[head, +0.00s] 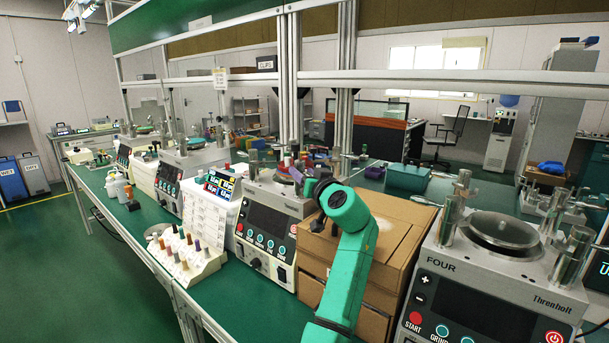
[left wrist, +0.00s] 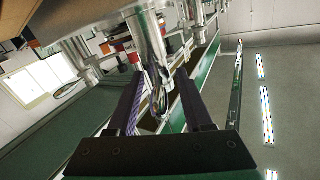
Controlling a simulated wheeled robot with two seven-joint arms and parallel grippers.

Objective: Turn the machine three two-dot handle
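Machine three (head: 268,220) is a light grey bench machine with a dark screen, a row of coloured buttons and metal posts on top. My left arm comes up in front of the boxes beside it. The left gripper (head: 322,190) is at the machine's upper right, with its fingers mostly hidden. In the left wrist view its two dark fingers (left wrist: 157,85) are apart, with a shiny metal post (left wrist: 151,50) between or just beyond them. I cannot tell whether they touch it. No two-dot mark can be made out. My right gripper is not in view.
Cardboard boxes (head: 395,235) stand between machine three and machine four (head: 490,275). A rack of coloured sticks (head: 185,255) and a white unit with a small screen (head: 215,195) stand to the left. An upright frame post (head: 290,80) rises behind machine three.

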